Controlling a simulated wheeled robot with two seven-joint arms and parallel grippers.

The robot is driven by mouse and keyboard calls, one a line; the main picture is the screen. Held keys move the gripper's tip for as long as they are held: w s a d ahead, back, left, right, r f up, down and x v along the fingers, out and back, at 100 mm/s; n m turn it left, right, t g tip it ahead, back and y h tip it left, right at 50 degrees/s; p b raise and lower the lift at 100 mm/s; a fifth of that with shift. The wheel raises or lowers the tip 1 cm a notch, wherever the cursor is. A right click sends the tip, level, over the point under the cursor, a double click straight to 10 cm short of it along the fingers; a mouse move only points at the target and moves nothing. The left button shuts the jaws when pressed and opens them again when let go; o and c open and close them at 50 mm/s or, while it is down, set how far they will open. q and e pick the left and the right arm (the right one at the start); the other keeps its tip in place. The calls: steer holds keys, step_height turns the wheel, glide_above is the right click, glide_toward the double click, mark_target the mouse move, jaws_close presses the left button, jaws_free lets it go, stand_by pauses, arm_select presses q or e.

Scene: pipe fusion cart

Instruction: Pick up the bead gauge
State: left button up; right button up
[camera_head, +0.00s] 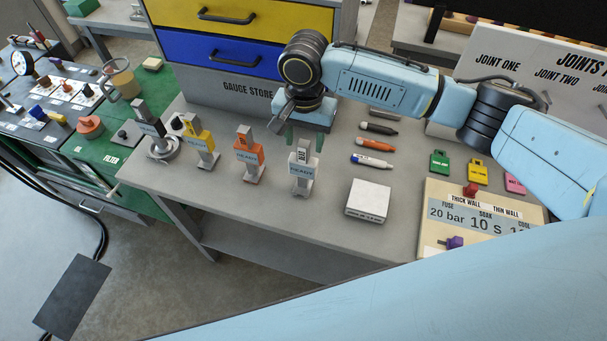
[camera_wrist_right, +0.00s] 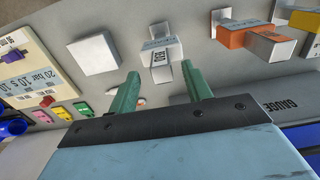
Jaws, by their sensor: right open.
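The bead gauge (camera_head: 302,153) is the pale grey upright piece with "BEAD" written on it. It stands in a light stand marked "READY" (camera_head: 300,178), the rightmost of the row on the bench. In the right wrist view the gauge and stand (camera_wrist_right: 159,52) show between and beyond the open fingertips (camera_wrist_right: 158,69). I see no contact between fingers and gauge. My left gripper is not in view.
A white box (camera_head: 368,200) and several markers (camera_head: 374,144) lie to the right. The drawer cabinet (camera_head: 235,92) rises behind. Bench surface in front of the stands is clear.

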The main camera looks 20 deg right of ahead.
mark_target(304, 143)
step_height(304, 143, down, 4)
steer(key=shift+w+r, duration=0.1)
steer(key=shift+w, duration=0.05)
steer(key=shift+f, duration=0.2)
steer(key=c, duration=1.1)
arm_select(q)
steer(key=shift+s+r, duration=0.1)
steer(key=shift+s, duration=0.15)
arm_select(e)
jaws_close()
